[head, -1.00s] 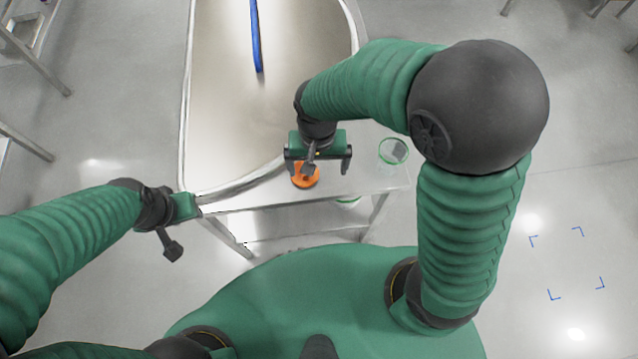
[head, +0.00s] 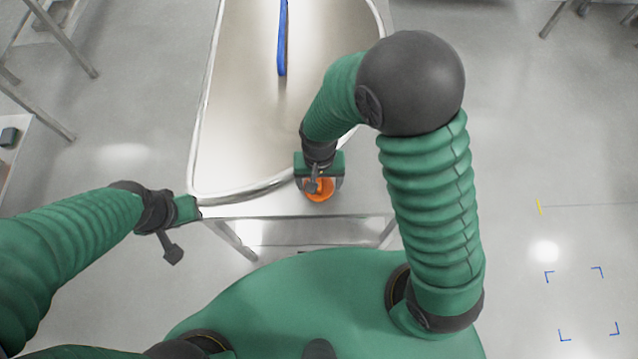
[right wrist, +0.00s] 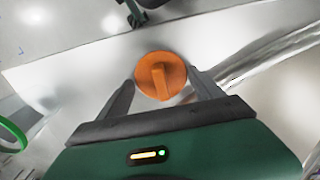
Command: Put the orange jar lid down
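The orange jar lid (head: 319,190) has a raised grip bar across its top. It is at the near end of the steel table, and in the right wrist view the lid (right wrist: 172,72) sits between both fingertips. My right gripper (head: 319,187) has its fingers against the lid's two sides; the fingers also show in the right wrist view (right wrist: 161,76). I cannot tell whether the lid rests on the table or is slightly above it. My left gripper (head: 186,212) is empty by the table's left corner, its finger opening unclear.
The steel table (head: 360,200) holds a large steel basin (head: 240,130) with a blue strip (head: 282,40) in it. A green-rimmed jar (right wrist: 12,132) shows at the left edge of the right wrist view. Open floor lies to the right.

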